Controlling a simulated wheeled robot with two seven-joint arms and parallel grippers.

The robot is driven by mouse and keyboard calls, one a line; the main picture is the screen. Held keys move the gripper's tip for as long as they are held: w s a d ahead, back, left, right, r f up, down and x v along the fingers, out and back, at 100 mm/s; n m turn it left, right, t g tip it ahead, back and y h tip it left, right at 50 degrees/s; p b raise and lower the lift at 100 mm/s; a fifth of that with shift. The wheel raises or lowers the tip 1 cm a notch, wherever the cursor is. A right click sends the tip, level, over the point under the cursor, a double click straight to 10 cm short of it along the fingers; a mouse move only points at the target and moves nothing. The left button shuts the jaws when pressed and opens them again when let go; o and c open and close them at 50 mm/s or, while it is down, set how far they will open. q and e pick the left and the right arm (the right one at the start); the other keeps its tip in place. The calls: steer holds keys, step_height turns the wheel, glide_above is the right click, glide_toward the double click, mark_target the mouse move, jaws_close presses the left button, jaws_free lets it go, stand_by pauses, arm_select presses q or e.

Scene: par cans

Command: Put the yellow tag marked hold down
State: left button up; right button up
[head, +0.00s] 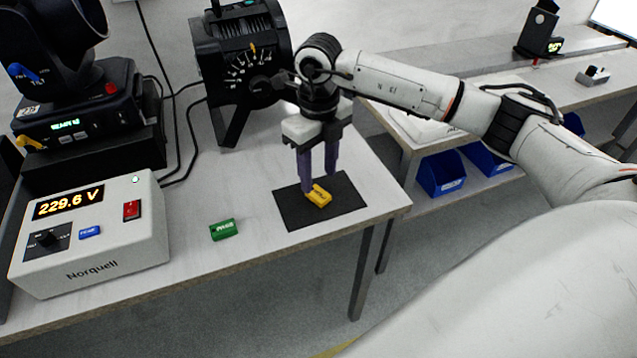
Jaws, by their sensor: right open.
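The yellow tag (319,196) lies on a dark mat (345,196) near the right front corner of the table; its marking is too small to read surely. My right gripper (319,188) points down over the mat, with its purple fingers open. The fingertips are right at the tag, one on its left and one behind its right side. I cannot tell whether they touch it. My left gripper is not in view.
A green tag (223,230) lies on the table (245,262) left of the mat. A white Norquell box (100,240) reading 229.6 V stands at the left. Black lamps (240,60) and cables stand behind. Blue bins (442,172) sit under another bench at the right.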

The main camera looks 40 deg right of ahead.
mark_target(319, 194)
step_height(319, 194, up, 8)
steer(key=shift+f, duration=0.2)
stand_by(0.5)
